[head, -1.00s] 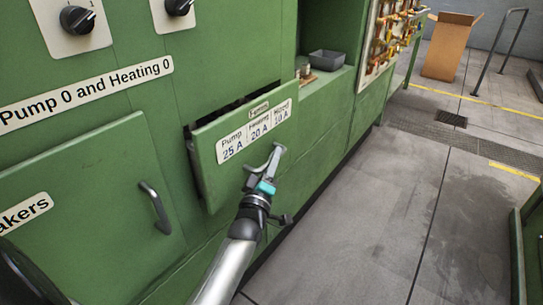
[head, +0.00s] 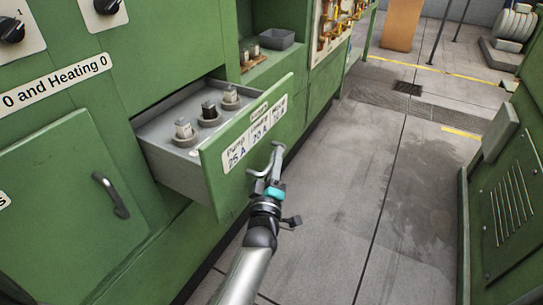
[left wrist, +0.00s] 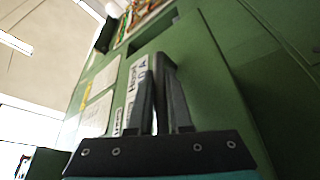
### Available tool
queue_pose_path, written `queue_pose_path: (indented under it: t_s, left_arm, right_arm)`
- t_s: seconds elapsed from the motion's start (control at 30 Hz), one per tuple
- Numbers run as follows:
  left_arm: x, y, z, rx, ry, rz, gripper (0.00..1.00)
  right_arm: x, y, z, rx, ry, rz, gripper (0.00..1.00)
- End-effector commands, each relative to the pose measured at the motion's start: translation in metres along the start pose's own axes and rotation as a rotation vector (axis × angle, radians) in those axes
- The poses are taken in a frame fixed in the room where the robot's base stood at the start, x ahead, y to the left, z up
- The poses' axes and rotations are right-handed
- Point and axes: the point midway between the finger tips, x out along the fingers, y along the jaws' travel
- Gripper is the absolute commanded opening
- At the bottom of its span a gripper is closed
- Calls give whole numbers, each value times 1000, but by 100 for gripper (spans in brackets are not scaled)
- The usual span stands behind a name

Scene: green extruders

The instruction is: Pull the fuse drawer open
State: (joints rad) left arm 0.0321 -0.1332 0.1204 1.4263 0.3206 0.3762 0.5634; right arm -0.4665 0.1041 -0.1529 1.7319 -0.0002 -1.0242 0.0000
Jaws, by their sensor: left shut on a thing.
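The fuse drawer (head: 175,165) stands well out of the green cabinet in the head view. Its green front (head: 226,188) carries labels for pump and amperes. Three fuses in round holders show inside, one of them the dark middle fuse (head: 209,111). My left gripper (head: 272,172) is shut on the drawer's handle (head: 277,155) at the right part of the front. In the left wrist view its two fingers (left wrist: 160,90) are close together against the green front; the grip itself is partly hidden. My right gripper is not in view.
A closed cabinet door with a dark handle (head: 111,195) is left of the drawer. A grey tray (head: 277,39) sits in a niche behind it. The grey floor (head: 345,190) is clear to the right, up to another green cabinet (head: 505,205).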

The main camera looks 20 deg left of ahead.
Motion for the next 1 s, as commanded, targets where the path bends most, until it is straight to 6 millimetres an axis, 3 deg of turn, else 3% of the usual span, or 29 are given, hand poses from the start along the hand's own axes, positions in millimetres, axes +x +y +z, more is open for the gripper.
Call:
queue_pose_path:
  t_s: [0.27, 0.3, 0.57, 0.83, 1.0]
  left_arm:
    - [0, -1, 1, 1, -2, -2, 0]
    - [0, -1, 1, 1, -2, -2, 20]
    - [0, -1, 0, 0, -1, -1, 47]
    - [-1, 0, 0, 0, 0, -1, 47]
    - [-15, 0, 0, 0, -2, -2, 47]
  right_arm:
    - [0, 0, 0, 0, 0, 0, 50]
    - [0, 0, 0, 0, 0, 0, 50]
    - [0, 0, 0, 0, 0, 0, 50]
    - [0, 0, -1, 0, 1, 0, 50]
    - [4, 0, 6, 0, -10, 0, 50]
